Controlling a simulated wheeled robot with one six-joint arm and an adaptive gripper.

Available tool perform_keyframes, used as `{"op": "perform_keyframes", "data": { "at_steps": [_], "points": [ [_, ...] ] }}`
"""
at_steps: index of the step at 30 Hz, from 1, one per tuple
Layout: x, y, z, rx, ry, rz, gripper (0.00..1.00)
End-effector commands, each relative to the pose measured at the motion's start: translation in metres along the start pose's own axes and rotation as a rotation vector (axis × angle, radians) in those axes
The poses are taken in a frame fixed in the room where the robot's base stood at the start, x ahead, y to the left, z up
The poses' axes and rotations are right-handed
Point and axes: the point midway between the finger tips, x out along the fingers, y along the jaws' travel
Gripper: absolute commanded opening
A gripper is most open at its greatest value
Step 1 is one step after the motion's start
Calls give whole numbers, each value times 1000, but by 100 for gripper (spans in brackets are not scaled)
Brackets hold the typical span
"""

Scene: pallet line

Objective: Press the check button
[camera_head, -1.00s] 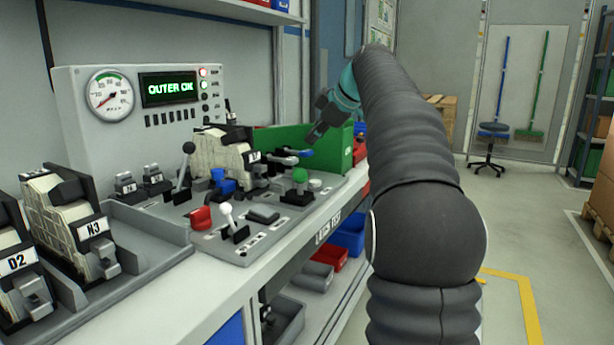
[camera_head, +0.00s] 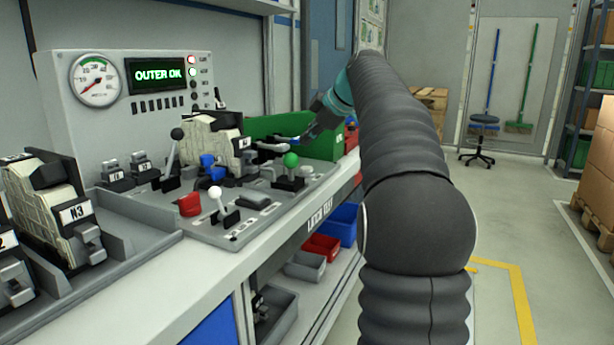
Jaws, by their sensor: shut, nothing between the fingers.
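The test panel (camera_head: 262,221) lies on the bench with several levers and knobs. A green round knob (camera_head: 291,160) stands on a dark base at its right side; I cannot read a label showing whether it is the check button. My gripper (camera_head: 304,139) is shut and empty, pointing down-left just behind and above the green knob, apart from it in the picture. A latch unit (camera_head: 212,137) sits in the panel's middle. The display (camera_head: 157,75) reads "OUTER OK"; a red and a pale green lamp beside it are lit.
A white-knobbed lever (camera_head: 216,193), a black-knobbed lever (camera_head: 177,134) and a red block (camera_head: 189,205) stand on the panel. A green bin (camera_head: 262,127) is behind it. A tray (camera_head: 135,245) with labelled units is at left. My arm covers the right middle.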

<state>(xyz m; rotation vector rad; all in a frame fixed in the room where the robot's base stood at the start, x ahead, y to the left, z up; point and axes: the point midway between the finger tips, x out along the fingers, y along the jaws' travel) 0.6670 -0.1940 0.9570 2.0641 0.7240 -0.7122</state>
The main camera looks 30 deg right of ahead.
Motion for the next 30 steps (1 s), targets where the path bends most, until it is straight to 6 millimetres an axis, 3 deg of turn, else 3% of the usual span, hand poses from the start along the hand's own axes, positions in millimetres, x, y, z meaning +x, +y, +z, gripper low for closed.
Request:
{"op": "perform_keyframes", "data": {
  "at_steps": [3, 10, 30],
  "points": [
    [14, -11, 10, -1, 0, 0, 0],
    [26, -20, 19, -1, 1, 1, 0],
    [29, -21, 20, 0, 1, 1, 0]
  ]
}}
